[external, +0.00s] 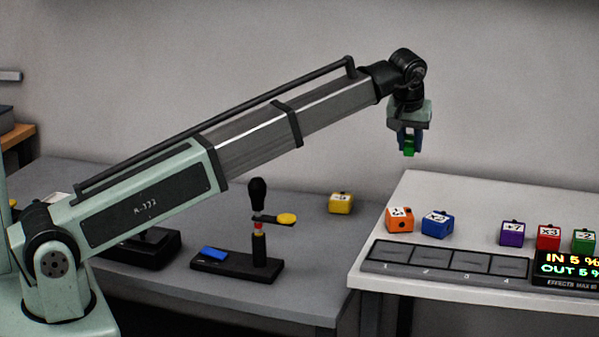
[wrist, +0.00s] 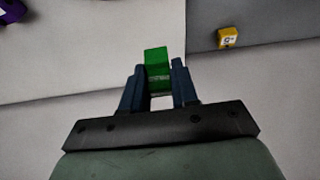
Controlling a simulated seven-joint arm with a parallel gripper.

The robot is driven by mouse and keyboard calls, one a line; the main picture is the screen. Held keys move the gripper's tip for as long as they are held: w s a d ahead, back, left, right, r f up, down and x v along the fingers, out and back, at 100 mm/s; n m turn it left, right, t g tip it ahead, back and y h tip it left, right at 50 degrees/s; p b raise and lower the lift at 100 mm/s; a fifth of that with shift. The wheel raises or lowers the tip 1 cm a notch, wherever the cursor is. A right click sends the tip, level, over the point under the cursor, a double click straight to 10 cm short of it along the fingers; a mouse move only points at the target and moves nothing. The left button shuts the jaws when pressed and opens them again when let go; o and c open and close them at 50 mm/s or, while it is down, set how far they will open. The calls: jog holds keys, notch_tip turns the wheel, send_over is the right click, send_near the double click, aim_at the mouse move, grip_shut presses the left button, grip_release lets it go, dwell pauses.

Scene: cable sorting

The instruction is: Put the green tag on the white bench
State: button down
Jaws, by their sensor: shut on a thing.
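My gripper (external: 409,140) is raised in the air near the back left corner of the white bench (external: 475,193), well above its top. Its blue fingers are shut on the green tag (external: 409,150), a small bright green block pointing down from the fingertips. In the wrist view the green tag (wrist: 157,60) sits between the two fingers (wrist: 160,85), and its far end sticks out past them. The white bench (wrist: 80,55) also shows there at upper left. Nothing touches the tag except the fingers.
Orange (external: 399,219), blue (external: 437,223), purple (external: 512,232), red (external: 548,237) and green (external: 584,240) cubes stand on the white bench, behind a numbered slot panel (external: 370,265) and a display (external: 568,268). The bench's back left is clear. A yellow cube (external: 341,203) is on the grey table (external: 170,180).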

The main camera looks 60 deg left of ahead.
jog(key=w+d, duration=0.3)
jog(key=w, duration=0.6)
jog(key=shift+a+f, duration=0.15)
jog(key=shift+f, duration=3.75)
jog(key=shift+a+f, duration=0.1)
jog(key=shift+f, duration=3.8)
jog(key=shift+f, duration=0.1)
jog(key=c, duration=0.9)
grip_release()
jog(key=shift+o, duration=0.2)
jog(key=v, duration=1.2)
jog(key=shift+s, duration=0.1)
